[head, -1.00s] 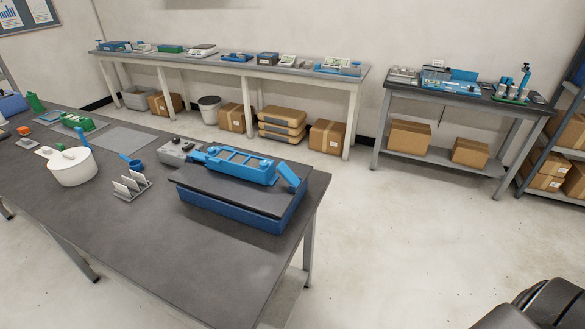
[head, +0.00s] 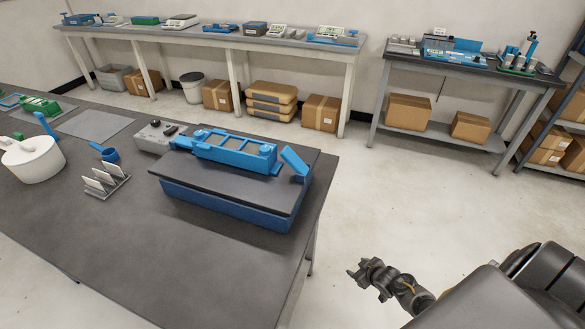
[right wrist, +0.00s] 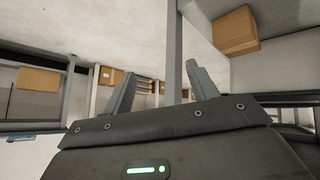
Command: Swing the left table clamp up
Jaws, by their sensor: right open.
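A bright blue fixture (head: 236,149) with a row of openings lies on a dark plate over a blue base (head: 225,206) on the near table. At its left end is a low blue piece (head: 182,144), which may be the left clamp; it looks flat. At its right end a blue flap (head: 294,160) stands tilted. My right gripper (head: 358,269) is open and empty, to the right of the table and well apart from the fixture. Its two spread fingers also show in the right wrist view (right wrist: 163,68), with nothing between them. My left gripper is out of view.
The table's front part is bare. Benches with equipment and boxes stand behind, across open floor.

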